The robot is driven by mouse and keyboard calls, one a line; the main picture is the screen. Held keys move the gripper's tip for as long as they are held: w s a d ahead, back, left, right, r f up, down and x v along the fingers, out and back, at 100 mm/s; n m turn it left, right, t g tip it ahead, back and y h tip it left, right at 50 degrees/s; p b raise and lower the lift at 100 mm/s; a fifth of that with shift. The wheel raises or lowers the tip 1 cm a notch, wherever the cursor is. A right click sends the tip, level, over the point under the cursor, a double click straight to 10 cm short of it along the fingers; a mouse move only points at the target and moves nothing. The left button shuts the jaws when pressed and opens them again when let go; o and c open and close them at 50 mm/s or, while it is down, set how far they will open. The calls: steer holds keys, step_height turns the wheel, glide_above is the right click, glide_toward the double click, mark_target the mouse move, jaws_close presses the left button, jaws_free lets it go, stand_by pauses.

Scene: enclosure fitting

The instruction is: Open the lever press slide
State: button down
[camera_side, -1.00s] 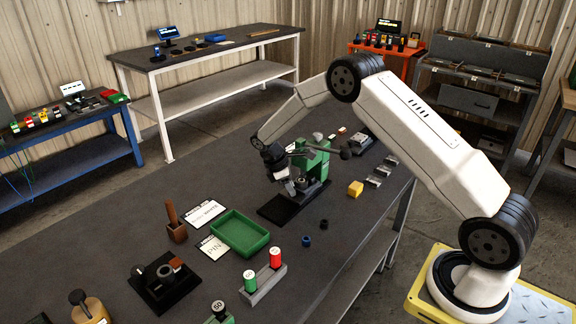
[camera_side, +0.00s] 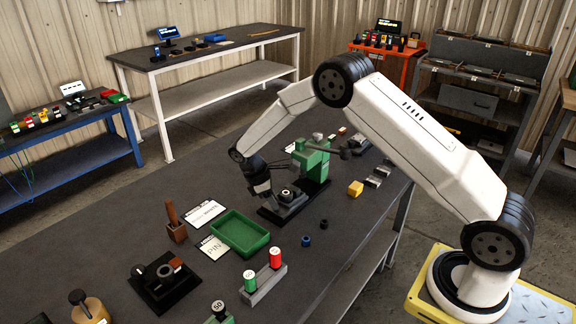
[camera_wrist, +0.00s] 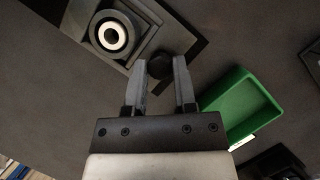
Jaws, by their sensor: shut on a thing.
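The lever press (camera_side: 313,160) has a green body on a black base, with a grey lever ending in a dark ball. Its grey slide (camera_side: 289,197) sits out in front of the green body and carries a round part with a light ring (camera_wrist: 111,36), seen from above in the wrist view. My gripper (camera_side: 270,204) is low at the front left of the slide. In the wrist view its fingers (camera_wrist: 163,67) are shut on the slide's round black knob (camera_wrist: 160,65). The fingertips are partly hidden in the side view.
A green tray (camera_side: 240,233) lies just in front of the press, with white label cards (camera_side: 205,213) beside it. A wooden holder (camera_side: 177,231) stands to the left. A yellow block (camera_side: 355,188) and small dark rings (camera_side: 323,224) lie to the right.

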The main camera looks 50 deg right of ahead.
steer(key=a, duration=0.2)
steer(key=shift+w+a+r, duration=0.1)
steer(key=shift+a, duration=0.25)
steer(key=c, duration=0.7)
jaws_free()
steer(key=v, duration=0.7)
steer(key=shift+r, duration=0.35)
steer(key=shift+a, duration=0.1)
